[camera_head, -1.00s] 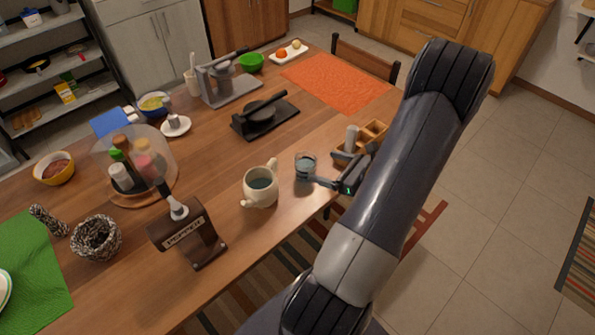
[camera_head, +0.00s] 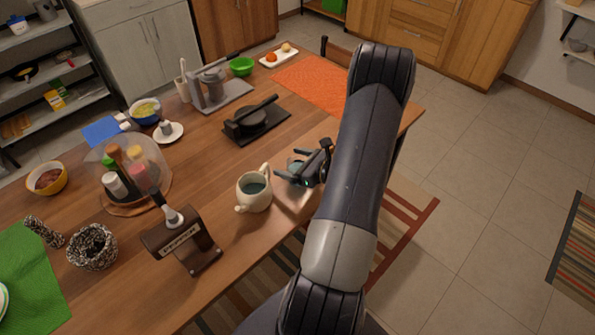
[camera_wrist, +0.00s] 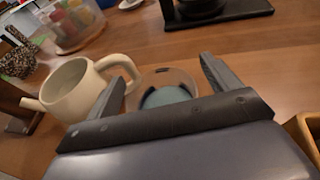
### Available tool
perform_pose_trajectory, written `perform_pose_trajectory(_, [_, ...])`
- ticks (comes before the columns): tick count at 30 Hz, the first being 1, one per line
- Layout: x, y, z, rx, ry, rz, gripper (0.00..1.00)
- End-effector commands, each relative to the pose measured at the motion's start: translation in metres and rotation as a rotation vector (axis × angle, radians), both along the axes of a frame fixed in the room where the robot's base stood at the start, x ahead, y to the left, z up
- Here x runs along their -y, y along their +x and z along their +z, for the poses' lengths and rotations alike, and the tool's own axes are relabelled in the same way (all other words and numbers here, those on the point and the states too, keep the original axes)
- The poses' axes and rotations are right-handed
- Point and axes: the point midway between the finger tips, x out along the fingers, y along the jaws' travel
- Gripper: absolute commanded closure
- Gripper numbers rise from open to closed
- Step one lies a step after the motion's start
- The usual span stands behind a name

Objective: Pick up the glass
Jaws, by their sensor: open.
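The glass (camera_wrist: 176,80) is a clear tumbler with bluish liquid. In the wrist view it stands on the table between and beyond my open fingers, its near side hidden by my gripper body. In the head view the glass (camera_head: 294,165) shows only in part behind my gripper (camera_head: 297,174). The wrist view shows my gripper (camera_wrist: 165,85) with its two fingers spread on either side of the glass. I cannot tell whether a finger touches it.
A cream teapot-like mug (camera_head: 254,191) stands close left of the glass, its handle near my left finger. A wooden tray (camera_wrist: 308,135) lies at the right. A black press (camera_head: 256,119) sits farther back.

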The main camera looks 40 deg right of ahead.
Motion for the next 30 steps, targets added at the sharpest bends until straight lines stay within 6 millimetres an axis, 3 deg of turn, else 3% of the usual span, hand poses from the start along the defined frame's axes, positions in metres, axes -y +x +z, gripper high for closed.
perform_pose_trajectory(4, [0.0003, -0.0003, -0.0002, 0.000, 0.000, -0.001, 0.16])
perform_pose_trajectory(25, [0.0005, -0.0005, 0.0000, 0.000, 0.000, -0.001, 0.73])
perform_pose_trajectory(30, [0.0005, -0.0004, 0.0005, 0.001, -0.001, -0.001, 0.73])
